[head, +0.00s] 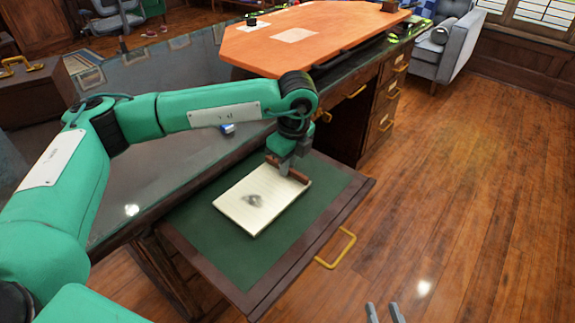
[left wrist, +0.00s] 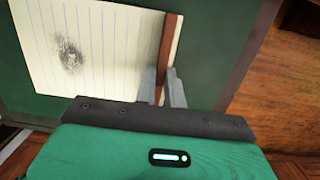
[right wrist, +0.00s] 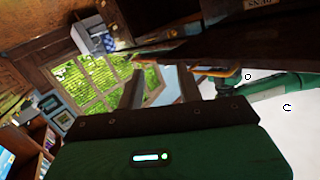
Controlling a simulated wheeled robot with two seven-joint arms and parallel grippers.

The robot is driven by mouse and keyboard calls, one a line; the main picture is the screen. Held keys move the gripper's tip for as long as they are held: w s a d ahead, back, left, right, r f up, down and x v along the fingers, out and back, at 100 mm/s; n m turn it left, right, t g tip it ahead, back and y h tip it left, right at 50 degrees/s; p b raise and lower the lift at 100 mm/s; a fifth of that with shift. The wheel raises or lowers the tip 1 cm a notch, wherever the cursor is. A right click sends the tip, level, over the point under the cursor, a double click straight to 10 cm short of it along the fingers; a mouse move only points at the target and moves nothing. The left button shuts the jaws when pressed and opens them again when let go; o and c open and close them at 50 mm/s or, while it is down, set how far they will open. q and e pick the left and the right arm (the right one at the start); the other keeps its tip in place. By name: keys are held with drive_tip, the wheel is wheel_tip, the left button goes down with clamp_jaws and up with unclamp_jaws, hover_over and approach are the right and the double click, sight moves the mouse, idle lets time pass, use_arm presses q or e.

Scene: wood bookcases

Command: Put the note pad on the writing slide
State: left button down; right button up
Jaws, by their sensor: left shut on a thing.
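The note pad (head: 240,212) is cream, lined, with a dark smudge and a brown binding strip along one edge. It lies flat over the green top of the pulled-out writing slide (head: 205,240), within its wooden border. I cannot tell if it touches or hovers slightly above. My left gripper (head: 286,170) is shut on the pad's binding edge. In the left wrist view, the fingers (left wrist: 163,88) pinch the brown strip, with the pad (left wrist: 105,50) over the slide's green surface (left wrist: 215,45). My right gripper (head: 385,312) is open and empty at the bottom of the head view, away from the slide.
The slide has a brass handle (head: 337,248) on its front edge. The dark desk top (head: 160,110) is behind it, with an orange board (head: 310,35) at the far end. A grey armchair (head: 455,45) stands back right. The wood floor at right is clear.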

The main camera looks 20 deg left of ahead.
use_arm(q)
drive_tip(key=shift+f, duration=0.1)
use_arm(e)
drive_tip(key=shift+w+r, duration=0.1)
drive_tip(key=shift+r, duration=0.05)
use_arm(q)
drive_tip(key=shift+f, duration=0.1)
drive_tip(key=c, duration=1.5)
unclamp_jaws()
use_arm(e)
drive_tip(key=shift+w+d+r+t, duration=0.1)
drive_tip(key=shift+w+r+t, duration=0.1)
drive_tip(key=shift+r+t, duration=0.25)
